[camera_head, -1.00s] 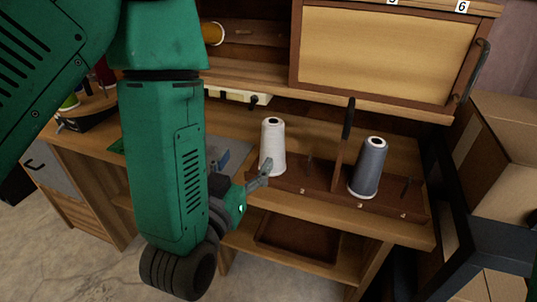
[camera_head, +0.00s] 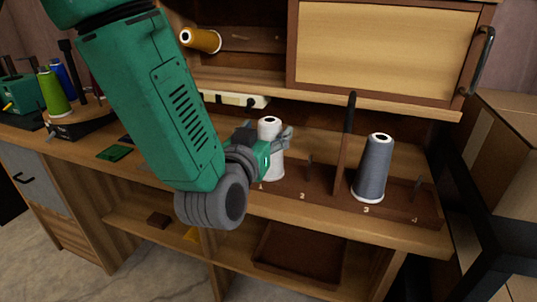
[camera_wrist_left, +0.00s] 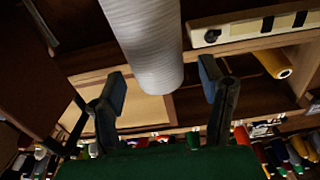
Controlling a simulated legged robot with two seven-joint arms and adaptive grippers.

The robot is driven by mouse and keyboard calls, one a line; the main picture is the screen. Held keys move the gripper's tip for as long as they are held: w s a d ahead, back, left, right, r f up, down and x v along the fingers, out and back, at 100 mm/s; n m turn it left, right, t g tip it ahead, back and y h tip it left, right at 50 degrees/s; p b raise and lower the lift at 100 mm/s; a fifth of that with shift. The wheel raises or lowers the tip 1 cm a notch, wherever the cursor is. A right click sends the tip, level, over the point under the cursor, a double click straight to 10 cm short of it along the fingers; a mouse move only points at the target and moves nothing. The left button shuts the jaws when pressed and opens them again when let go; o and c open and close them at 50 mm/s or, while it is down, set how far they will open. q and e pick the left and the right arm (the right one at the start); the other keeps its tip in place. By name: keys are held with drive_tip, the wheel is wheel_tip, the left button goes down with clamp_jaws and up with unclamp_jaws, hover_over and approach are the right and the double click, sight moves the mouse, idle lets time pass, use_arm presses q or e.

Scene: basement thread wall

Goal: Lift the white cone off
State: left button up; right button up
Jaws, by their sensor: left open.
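The white cone (camera_head: 277,170) stands upright at the left end of the brown peg rack (camera_head: 330,203), by the mark 1. My left gripper (camera_head: 268,140) is at the cone's upper part, open, and hides much of its middle. In the left wrist view the ribbed white cone (camera_wrist_left: 148,45) reaches down between the two spread fingers of the left gripper (camera_wrist_left: 163,85), with a gap showing on each side near its end. My right gripper is not in view.
A grey cone (camera_head: 374,165) stands on the rack at mark 3. Thin pegs at marks 2 (camera_head: 309,165) and 4 (camera_head: 415,188) are bare. A dark upright divider (camera_head: 345,140) parts the rack. A power strip (camera_head: 235,100) lies behind; a cabinet (camera_head: 380,50) hangs above.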

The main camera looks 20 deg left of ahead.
use_arm(q)
drive_tip(key=shift+w+d, duration=0.25)
drive_tip(key=shift+w, duration=0.35)
drive_tip(key=shift+w+d, duration=0.25)
drive_tip(key=shift+w, duration=0.3)
drive_tip(key=shift+a, duration=0.65)
clamp_jaws()
drive_tip(key=shift+d, duration=0.3)
drive_tip(key=shift+d+r, duration=0.1)
drive_tip(key=shift+r, duration=0.1)
wheel_tip(320, 180, up, 10)
drive_tip(key=p, duration=0.3)
drive_tip(key=shift+f, duration=0.15)
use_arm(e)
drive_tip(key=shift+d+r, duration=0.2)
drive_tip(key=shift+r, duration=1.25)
